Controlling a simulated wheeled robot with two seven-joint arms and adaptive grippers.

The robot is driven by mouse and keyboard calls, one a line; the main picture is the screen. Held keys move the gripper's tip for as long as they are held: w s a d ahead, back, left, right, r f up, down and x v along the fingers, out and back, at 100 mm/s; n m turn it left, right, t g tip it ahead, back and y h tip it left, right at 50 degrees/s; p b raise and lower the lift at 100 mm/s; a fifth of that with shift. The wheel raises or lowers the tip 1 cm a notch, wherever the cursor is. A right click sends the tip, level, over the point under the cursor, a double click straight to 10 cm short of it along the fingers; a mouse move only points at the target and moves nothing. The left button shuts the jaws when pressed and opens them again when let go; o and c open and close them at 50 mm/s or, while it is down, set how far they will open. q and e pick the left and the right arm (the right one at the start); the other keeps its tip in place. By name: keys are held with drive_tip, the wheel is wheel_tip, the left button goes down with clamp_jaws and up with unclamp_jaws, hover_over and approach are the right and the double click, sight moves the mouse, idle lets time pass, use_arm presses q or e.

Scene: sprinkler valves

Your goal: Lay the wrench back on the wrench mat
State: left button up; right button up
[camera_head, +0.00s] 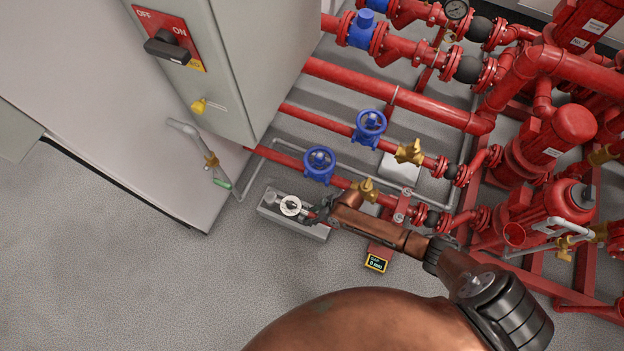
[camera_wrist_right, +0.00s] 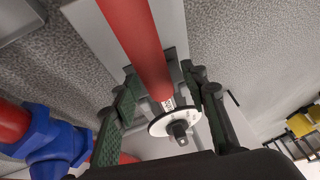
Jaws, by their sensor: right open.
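My right gripper (camera_head: 313,212) reaches in from the right in the head view, low beside a white disc (camera_head: 290,205) on a grey block (camera_head: 310,231). In the right wrist view, the gripper's fingers (camera_wrist_right: 163,88) are apart. A red bar (camera_wrist_right: 138,40) and the white disc (camera_wrist_right: 161,125), with a dark square stem at its centre, lie between them in the picture. I cannot tell whether the fingers touch either. I cannot make out the wrench or the wrench mat in either view. My left gripper is not in view.
Red pipes with blue handwheels (camera_head: 319,163) (camera_head: 369,125) run behind the gripper. A grey cabinet (camera_head: 250,60) stands at upper left, with a red and yellow switch plate (camera_head: 180,38). A small yellow display (camera_head: 376,263) is just below my right arm. The floor at lower left is clear.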

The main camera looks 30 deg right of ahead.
drive_tip(key=v, duration=1.2)
idle(0.3)
